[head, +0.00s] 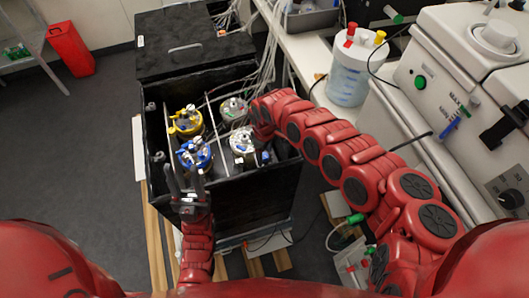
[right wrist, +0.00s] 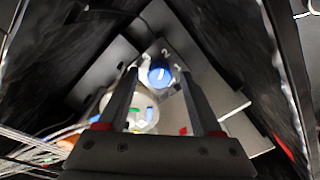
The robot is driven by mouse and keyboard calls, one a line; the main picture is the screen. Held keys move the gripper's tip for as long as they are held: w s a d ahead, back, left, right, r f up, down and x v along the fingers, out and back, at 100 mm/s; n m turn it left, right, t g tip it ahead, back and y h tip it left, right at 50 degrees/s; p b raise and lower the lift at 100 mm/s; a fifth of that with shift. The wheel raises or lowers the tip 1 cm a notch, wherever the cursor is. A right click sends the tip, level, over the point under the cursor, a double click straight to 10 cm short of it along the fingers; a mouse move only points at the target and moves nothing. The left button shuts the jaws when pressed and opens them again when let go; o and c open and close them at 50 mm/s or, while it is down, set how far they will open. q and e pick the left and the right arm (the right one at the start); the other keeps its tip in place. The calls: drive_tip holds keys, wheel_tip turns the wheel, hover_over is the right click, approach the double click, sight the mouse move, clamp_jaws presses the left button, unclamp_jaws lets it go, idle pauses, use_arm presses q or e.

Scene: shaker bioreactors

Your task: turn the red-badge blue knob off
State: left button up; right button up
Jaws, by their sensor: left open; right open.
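In the right wrist view a round blue knob (right wrist: 160,75) with a white mark sits on a grey panel inside the black box (head: 262,190). My right gripper (right wrist: 158,78) is open, with one finger on each side of the knob; I cannot tell whether they touch it. A small red patch (right wrist: 183,131) shows on the panel beside the right finger; I cannot tell whether it is the badge. In the head view the right gripper is hidden by its own arm inside the box. My left gripper (head: 185,182) is open and empty over the box's front left.
The box holds a yellow-topped vessel (head: 187,121), a blue-topped vessel (head: 195,154) and white-topped vessels (head: 242,142) with tubing. Black walls surround the right gripper closely. A white bench (head: 305,48) with a clear jar (head: 350,75) stands to the right. Open floor lies left.

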clamp_jaws()
